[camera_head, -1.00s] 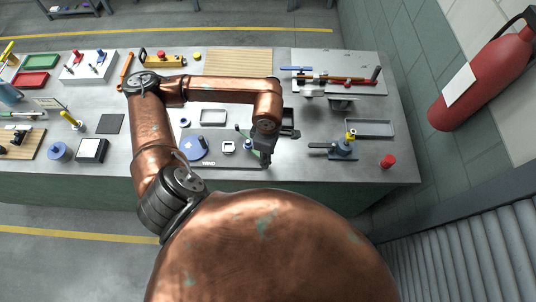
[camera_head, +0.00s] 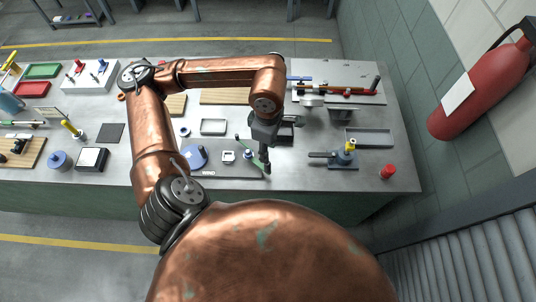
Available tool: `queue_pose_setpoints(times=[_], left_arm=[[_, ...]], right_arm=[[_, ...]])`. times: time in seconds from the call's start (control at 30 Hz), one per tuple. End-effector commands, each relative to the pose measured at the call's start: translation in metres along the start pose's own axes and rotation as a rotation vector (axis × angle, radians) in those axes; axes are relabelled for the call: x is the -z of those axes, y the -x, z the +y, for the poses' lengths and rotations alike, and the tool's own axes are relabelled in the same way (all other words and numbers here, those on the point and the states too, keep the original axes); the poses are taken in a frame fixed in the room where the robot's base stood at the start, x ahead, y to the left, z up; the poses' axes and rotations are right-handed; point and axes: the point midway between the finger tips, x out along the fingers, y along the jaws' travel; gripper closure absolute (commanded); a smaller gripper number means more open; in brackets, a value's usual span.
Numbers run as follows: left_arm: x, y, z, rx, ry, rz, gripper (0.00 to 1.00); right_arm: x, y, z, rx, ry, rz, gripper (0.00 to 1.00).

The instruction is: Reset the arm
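My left arm (camera_head: 152,140), copper-coloured with dark joints, comes in from the left and bends over the workbench. Its forearm (camera_head: 215,72) runs to the right above the back of the bench. My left gripper (camera_head: 265,160) is dark and points down from the wrist, above the area near the right end of the mat marked WIND (camera_head: 228,171). Its fingers are small, and seen from above I cannot tell whether they are open or shut. I see nothing clearly held in them. My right arm and gripper are out of view.
Near the gripper lie a blue disc (camera_head: 195,157), a small white part (camera_head: 228,156) and a green tool (camera_head: 247,147). A blue-based fixture (camera_head: 343,158), red knob (camera_head: 388,171) and grey tray (camera_head: 369,138) are to the right. A fire extinguisher (camera_head: 482,85) hangs on the wall.

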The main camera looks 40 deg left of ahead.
Motion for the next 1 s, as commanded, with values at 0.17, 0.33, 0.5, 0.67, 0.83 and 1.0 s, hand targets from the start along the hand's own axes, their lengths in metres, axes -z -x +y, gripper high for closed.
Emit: queue_pose_setpoints(times=[0.17, 0.33, 0.5, 0.67, 0.83, 1.0], left_arm=[[0.0, 0.007, 0.0, 0.001, -0.001, 0.0, 0.66], [0.0, 0.007, 0.0, 0.001, -0.001, 0.0, 0.66], [0.0, 0.006, 0.0, 0.001, -0.001, 0.0, 0.66], [0.0, 0.007, 0.0, 0.001, -0.001, 0.0, 0.66], [0.0, 0.032, -0.001, -0.004, -0.001, -0.002, 0.66], [0.0, 0.063, -0.002, -0.009, -0.001, -0.003, 0.66]], right_arm=[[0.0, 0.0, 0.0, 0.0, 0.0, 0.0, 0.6], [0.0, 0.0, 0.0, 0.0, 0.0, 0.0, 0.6], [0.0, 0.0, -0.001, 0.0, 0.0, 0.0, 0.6], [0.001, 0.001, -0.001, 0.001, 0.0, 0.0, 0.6], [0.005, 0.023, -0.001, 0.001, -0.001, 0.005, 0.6], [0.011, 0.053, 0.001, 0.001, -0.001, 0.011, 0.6]])
